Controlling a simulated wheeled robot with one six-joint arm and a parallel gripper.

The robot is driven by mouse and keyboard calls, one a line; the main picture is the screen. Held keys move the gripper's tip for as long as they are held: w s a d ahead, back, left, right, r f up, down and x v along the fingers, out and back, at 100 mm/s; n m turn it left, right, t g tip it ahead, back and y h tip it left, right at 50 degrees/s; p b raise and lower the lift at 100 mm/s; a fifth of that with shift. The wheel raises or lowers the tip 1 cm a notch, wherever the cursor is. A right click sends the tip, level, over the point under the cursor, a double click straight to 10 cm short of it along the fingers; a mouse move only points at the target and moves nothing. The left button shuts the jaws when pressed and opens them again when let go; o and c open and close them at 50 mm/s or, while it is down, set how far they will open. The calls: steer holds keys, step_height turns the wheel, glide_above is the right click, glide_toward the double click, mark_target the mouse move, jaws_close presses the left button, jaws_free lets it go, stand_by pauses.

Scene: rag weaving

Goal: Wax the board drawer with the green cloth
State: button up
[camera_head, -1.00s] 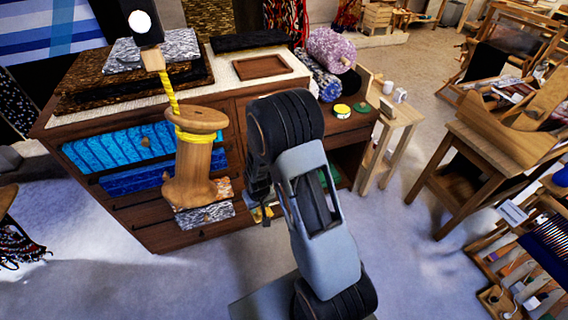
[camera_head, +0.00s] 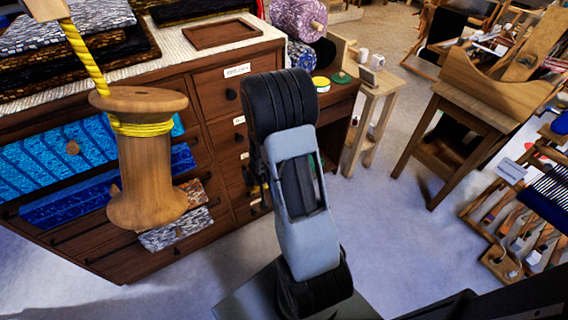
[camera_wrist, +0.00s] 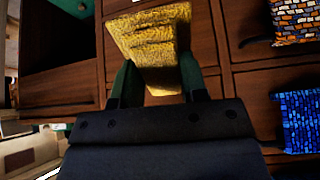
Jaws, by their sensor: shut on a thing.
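My gripper (camera_wrist: 158,88) has dark green fingers. The cabinet's upper drawer with a white label (camera_head: 238,92) is shut; I cannot read the label for sure. A patch of green (camera_head: 312,162) shows behind my arm in the cabinet's open nook, and green shows in the wrist view (camera_wrist: 74,8); its shape is unclear.
Open drawers with blue cloth (camera_head: 80,145) stick out at left. A large wooden spool (camera_head: 145,165) with yellow cord hangs close in front. A tin (camera_head: 321,84) and a green disc (camera_head: 341,77) sit on the cabinet. A small side table (camera_head: 375,90) stands right; the floor between is clear.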

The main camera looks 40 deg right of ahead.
steer(key=w+d+f+m+t+h+b, duration=0.15)
steer(key=d+f+b, duration=0.25)
steer(key=d+b, duration=0.45)
steer(key=d+f+m+t+h+b, duration=0.1)
steer(key=d+f+t+h+b, duration=0.2)
steer(key=d+b, duration=0.55)
step_height(320, 180, up, 9)
steer(key=w+a+n+t+y+b, duration=0.1)
steer(key=n+t+y+b, duration=0.2)
steer(key=t, duration=0.5)
steer(key=shift+w+a+r+n+t+y+b, duration=0.25)
steer(key=shift+a+n+t+y+b, duration=0.1)
steer(key=shift+a+n, duration=0.1)
steer(key=shift+f, duration=0.1)
